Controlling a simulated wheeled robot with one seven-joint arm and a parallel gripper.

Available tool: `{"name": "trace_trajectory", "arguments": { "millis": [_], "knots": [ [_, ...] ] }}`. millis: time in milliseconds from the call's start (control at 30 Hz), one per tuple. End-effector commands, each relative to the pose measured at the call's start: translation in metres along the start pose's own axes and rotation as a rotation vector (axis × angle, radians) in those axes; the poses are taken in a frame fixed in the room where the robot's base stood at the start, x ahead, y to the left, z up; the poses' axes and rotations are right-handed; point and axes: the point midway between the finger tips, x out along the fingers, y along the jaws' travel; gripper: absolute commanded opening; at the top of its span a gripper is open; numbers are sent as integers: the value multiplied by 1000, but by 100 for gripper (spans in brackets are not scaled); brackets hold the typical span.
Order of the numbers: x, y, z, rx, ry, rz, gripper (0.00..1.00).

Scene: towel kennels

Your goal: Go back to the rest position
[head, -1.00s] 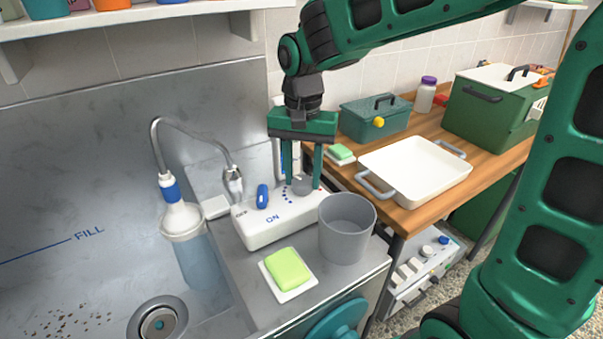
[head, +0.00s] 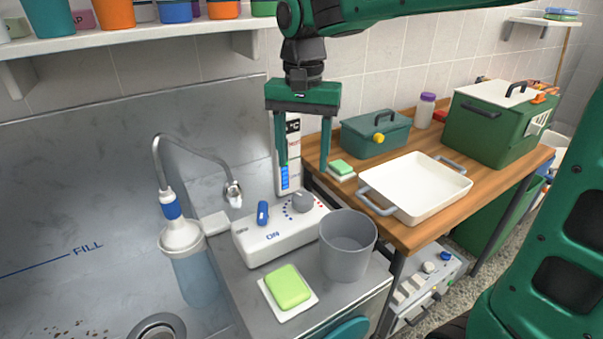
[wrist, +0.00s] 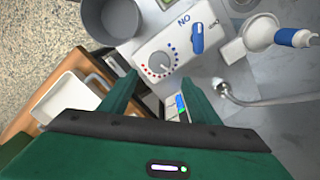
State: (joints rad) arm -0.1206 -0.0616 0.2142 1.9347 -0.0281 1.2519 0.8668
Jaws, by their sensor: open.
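My gripper (head: 306,165) is open and empty. In the head view it hangs with its fingers pointing down, above and behind the white control box (head: 280,235). The box carries a grey round knob (head: 303,201) and a blue switch (head: 262,213) beside the word ON. In the wrist view the fingers (wrist: 155,98) are spread apart, with the knob (wrist: 159,63) beyond them and nothing between them. A thermometer-like panel (head: 287,178) with a blue bar stands behind the box, partly covered by my gripper.
A grey bucket (head: 347,246) and a green sponge (head: 288,287) stand in front of the box. A hose and bottle (head: 183,240) are at left by the metal sink. The wooden table at right holds a white tray (head: 414,187), a teal toolbox (head: 376,133) and a green box (head: 495,121).

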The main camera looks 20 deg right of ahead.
Motion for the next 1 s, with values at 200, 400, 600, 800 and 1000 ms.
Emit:
{"name": "trace_trajectory", "arguments": {
  "millis": [200, 400, 600, 800, 1000],
  "knots": [
    [-17, 0, 0, 1, 0, 0, 56],
    [-19, 0, 0, 1, 0, 0, 56],
    [-17, 5, -2, 4, 1, 1, 56],
    [0, 78, -13, 30, 13, 14, 56],
    [38, 202, -1, 59, 14, 25, 56]
  ]
}}
